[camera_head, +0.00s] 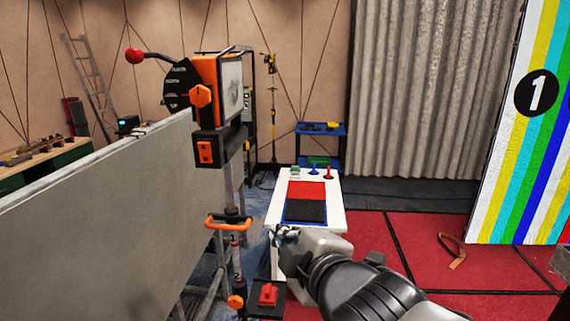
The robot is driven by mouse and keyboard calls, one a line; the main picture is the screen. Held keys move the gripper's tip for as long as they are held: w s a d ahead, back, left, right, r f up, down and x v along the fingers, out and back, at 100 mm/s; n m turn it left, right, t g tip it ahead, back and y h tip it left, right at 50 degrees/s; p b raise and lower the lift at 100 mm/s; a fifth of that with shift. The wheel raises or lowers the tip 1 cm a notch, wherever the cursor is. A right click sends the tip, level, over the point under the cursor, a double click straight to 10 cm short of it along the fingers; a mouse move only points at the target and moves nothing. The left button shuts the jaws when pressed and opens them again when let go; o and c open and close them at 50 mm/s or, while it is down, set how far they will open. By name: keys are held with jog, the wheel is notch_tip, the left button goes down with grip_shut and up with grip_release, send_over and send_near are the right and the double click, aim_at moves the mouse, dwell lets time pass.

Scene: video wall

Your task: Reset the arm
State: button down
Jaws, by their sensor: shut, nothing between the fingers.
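My arm (365,285) reaches in from the bottom right of the head view. My gripper (284,236) is at its far end, in front of the near part of a white table (335,216). The gripper is small in the picture; it is shut and holds nothing. The orange-handled stand (229,222) is just to its left, apart from it as far as I can see.
A large grey panel (100,227) fills the left side. An orange device with a red-knobbed lever (205,85) rises beside it. A red switch box (267,295) sits low beside my arm. A striped panel (530,110) stands right. The red floor (400,240) is mostly clear, with a brown strap (455,250).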

jog(key=s+d+f+m+g+h+b, duration=0.45)
jog(key=s+d+f+m, duration=0.55)
jog(key=d+f, duration=0.35)
jog(key=s+d+f+m+g+b, duration=0.1)
jog(key=s+f+m+g+b, duration=0.1)
jog(key=s+f+m+g, duration=0.2)
jog(key=s+f+m+h, duration=0.1)
jog(key=s+f+m, duration=0.2)
jog(key=s, duration=0.4)
jog(key=shift+d+f+m+b, duration=0.15)
jog(key=shift+f+m+b, duration=0.15)
jog(key=shift+f+m, duration=0.15)
